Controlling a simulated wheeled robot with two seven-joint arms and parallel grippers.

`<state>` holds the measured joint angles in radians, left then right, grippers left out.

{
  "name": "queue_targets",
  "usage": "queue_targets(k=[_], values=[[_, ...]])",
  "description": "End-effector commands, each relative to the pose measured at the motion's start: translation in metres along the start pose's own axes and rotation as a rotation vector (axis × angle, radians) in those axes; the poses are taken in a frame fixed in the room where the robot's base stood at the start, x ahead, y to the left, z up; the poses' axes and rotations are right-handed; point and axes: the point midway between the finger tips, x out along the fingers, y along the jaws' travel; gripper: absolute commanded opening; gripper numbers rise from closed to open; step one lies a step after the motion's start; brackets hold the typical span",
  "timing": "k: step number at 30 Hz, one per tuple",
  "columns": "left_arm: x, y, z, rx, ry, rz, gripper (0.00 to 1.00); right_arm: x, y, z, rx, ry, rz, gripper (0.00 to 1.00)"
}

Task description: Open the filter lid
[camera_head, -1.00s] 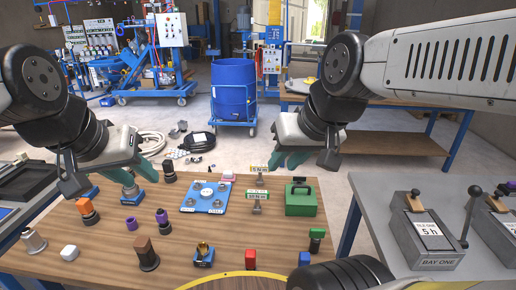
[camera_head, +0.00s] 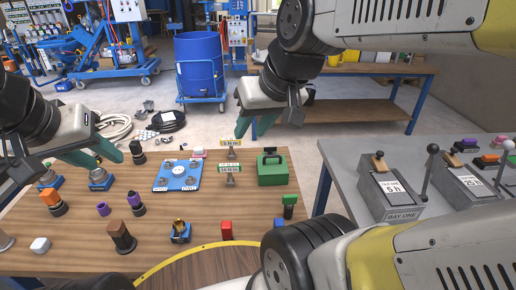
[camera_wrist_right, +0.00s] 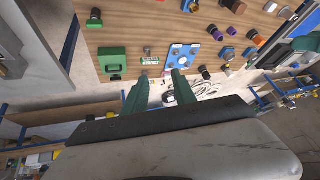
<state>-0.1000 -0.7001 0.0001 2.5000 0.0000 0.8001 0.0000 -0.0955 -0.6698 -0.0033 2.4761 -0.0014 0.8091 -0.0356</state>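No part is clearly marked as the filter lid. The green box also shows in the right wrist view (camera_wrist_right: 112,60). My right gripper (camera_head: 258,126) is open and empty, in the air beyond the table's far edge, above and behind the green box. Its fingers are apart in the wrist view (camera_wrist_right: 159,92). My left gripper (camera_head: 97,158) looks open and empty above the table's left side.
A blue plate (camera_head: 177,175) with several knobs, two small labelled stands (camera_head: 230,168) and several coloured blocks occupy the wooden table (camera_head: 130,262). A second box (camera_head: 470,188) with a lever stands beside the BAY ONE box.

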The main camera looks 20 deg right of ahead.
Motion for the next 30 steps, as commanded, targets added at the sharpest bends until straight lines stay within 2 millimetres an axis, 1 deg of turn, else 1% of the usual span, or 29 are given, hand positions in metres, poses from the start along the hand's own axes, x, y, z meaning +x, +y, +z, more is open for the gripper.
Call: queue_targets(k=[5,8,12,14,17,18,20,22,27,30], values=[[0.0,0.0,0.0,0.0,0.0,0.0,0.36,0.013,0.015,-0.033,-0.138,-0.093,0.005,0.33],[0.0,0.0,0.0,0.0,0.0,0.0,0.36,0.028,0.029,-0.056,-0.25,-0.162,0.0,0.33],[0.0,0.0,0.0,0.0,0.0,0.0,0.36,0.054,0.051,-0.085,-0.405,-0.258,-0.019,0.33],[0.0,0.0,0.0,0.0,0.0,0.0,0.36,0.067,0.061,-0.096,-0.472,-0.299,-0.033,0.33],[0.0,0.0,0.0,0.0,0.0,0.0,0.36,0.092,0.079,-0.112,-0.583,-0.367,-0.063,0.33],[0.0,0.0,0.0,0.0,0.0,0.0,0.36,0.104,0.087,-0.117,-0.627,-0.396,-0.078,0.33],[0.0,0.0,0.0,0.0,0.0,0.0,0.36,0.121,0.099,-0.124,-0.692,-0.435,-0.103,0.33],[0.0,0.0,0.0,0.0,0.0,0.0,0.36,0.143,0.113,-0.13,-0.77,-0.482,-0.137,0.33],[0.0,0.0,0.0,0.0,0.0,0.0,0.36,0.198,0.148,-0.136,-0.95,-0.586,-0.234,0.33],[0.0,0.0,0.0,0.0,0.0,0.0,0.36,0.226,0.165,-0.134,-1.037,-0.632,-0.291,0.33]])
